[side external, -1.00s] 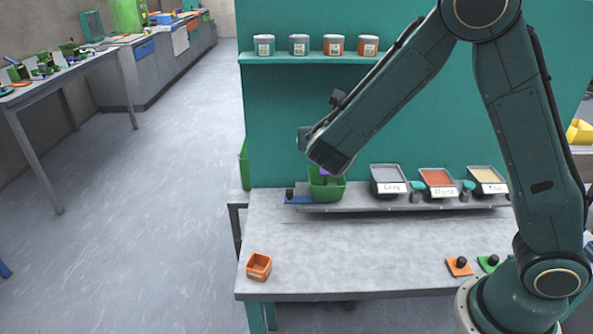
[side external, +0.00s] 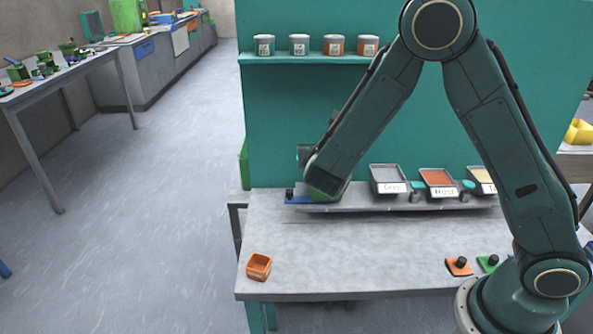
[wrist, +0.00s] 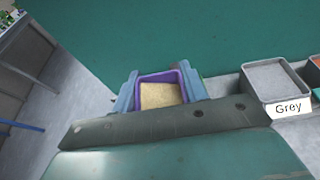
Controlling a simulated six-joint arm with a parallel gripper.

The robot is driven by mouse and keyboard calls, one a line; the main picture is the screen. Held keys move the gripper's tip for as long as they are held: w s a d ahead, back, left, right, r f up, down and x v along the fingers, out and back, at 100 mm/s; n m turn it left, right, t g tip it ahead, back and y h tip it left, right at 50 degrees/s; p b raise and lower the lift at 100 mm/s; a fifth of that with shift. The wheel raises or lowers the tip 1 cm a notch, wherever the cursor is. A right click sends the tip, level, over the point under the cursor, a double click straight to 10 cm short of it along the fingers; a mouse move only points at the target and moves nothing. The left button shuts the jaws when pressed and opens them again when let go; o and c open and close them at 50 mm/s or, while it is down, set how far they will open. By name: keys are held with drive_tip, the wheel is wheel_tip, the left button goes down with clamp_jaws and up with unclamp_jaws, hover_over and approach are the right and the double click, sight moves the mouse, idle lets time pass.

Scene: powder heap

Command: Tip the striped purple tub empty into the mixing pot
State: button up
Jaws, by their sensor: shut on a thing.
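The purple tub (wrist: 183,78) is between my gripper's two blue-grey fingers (wrist: 160,76) in the wrist view. My gripper is shut on it. The tub holds tan powder (wrist: 160,95), and its stripes cannot be made out. In the side view my forearm hides the tub and fingers. A green pot (side external: 322,196), apparently the mixing pot, shows only in part below my wrist, at the left end of the rear ledge. The gap between tub and pot cannot be told.
Trays labelled Grey (side external: 388,175) and Rust (side external: 437,178) stand right of the pot; a third is partly behind my arm. A blue pad (side external: 298,199) lies left of the pot. An orange box (side external: 259,266) stands front left. The bench middle is clear.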

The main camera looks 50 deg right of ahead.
idle(0.3)
drive_tip(key=shift+w+r+m, duration=0.1)
drive_tip(key=shift+r+m, duration=0.15)
drive_tip(key=shift+m, duration=0.95)
drive_tip(key=shift+w+m, duration=0.1)
drive_tip(key=shift+m, duration=1.1)
drive_tip(key=shift+d+m, duration=0.1)
drive_tip(key=shift+m, duration=0.6)
drive_tip(key=shift+r+m, duration=0.1)
drive_tip(key=shift+m, duration=0.4)
drive_tip(key=shift+d+m, duration=0.1)
drive_tip(key=shift+m, duration=1.1)
